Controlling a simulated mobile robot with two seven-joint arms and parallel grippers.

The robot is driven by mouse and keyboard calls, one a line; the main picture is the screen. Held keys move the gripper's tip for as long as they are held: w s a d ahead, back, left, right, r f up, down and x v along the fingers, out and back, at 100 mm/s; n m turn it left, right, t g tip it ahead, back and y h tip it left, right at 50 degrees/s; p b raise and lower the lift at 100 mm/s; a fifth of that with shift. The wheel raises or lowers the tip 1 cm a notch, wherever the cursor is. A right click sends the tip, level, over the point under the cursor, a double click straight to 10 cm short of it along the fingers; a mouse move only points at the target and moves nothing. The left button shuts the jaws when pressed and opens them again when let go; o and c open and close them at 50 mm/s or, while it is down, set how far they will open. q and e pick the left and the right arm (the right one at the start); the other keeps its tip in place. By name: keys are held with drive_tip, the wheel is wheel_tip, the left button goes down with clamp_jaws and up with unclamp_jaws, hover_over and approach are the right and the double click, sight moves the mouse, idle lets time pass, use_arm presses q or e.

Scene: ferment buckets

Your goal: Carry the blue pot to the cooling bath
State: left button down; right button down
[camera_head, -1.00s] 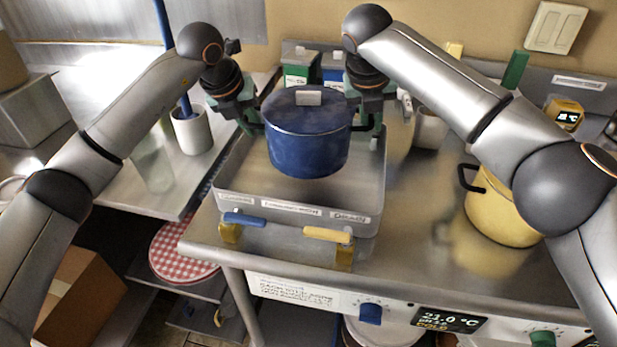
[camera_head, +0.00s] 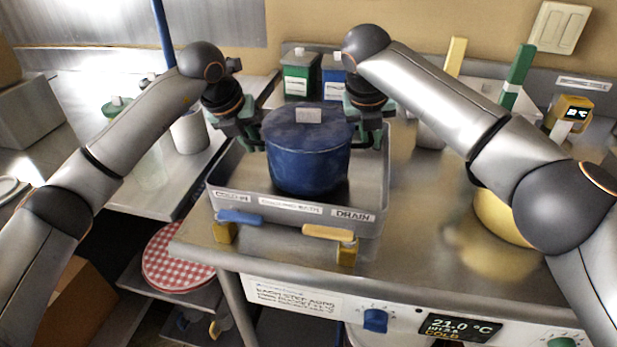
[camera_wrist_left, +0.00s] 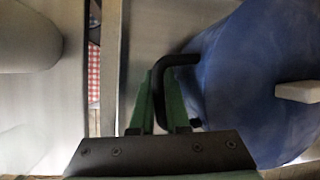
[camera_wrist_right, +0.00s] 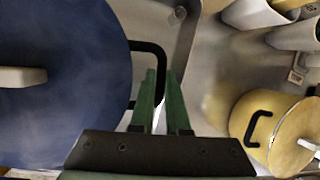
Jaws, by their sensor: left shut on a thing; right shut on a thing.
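The blue pot (camera_head: 308,165), lidded with a pale knob (camera_head: 308,116), is upright inside the grey cooling bath (camera_head: 295,207), between its walls. I cannot tell whether its base touches the bath floor. My left gripper (camera_head: 252,137) is shut on the pot's left handle, which is black in the left wrist view (camera_wrist_left: 178,60). My right gripper (camera_head: 376,132) is shut on the right handle, also black in the right wrist view (camera_wrist_right: 157,62). The pot's body fills the right of the left wrist view and the left of the right wrist view.
A yellow pot (camera_head: 497,217) stands on the counter to the right, partly behind my right arm. Blue (camera_head: 240,217) and yellow (camera_head: 328,233) tap levers are at the bath's front. Green (camera_head: 299,78) and blue (camera_head: 334,80) containers stand behind it. Counter between bath and yellow pot is clear.

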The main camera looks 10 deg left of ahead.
use_arm(q)
drive_tip(key=shift+a+f+b, duration=0.1)
drive_tip(key=shift+f+b, duration=0.3)
drive_tip(key=shift+f, duration=0.05)
use_arm(e)
drive_tip(key=shift+w+d+f, duration=0.1)
drive_tip(key=shift+d+f, duration=0.05)
drive_tip(key=shift+f, duration=0.3)
use_arm(q)
drive_tip(key=c, duration=1.2)
unclamp_jaws()
drive_tip(key=shift+c, duration=0.2)
use_arm(e)
drive_tip(key=c, duration=1.2)
unclamp_jaws()
drive_tip(key=shift+r, duration=0.1)
use_arm(q)
drive_tip(key=o, duration=0.3)
drive_tip(key=shift+r, duration=0.1)
use_arm(e)
drive_tip(key=o, duration=0.3)
use_arm(q)
drive_tip(key=shift+s, duration=0.1)
use_arm(e)
drive_tip(key=shift+s, duration=0.2)
use_arm(q)
drive_tip(key=v, duration=0.8)
use_arm(e)
drive_tip(key=v, duration=1.2)
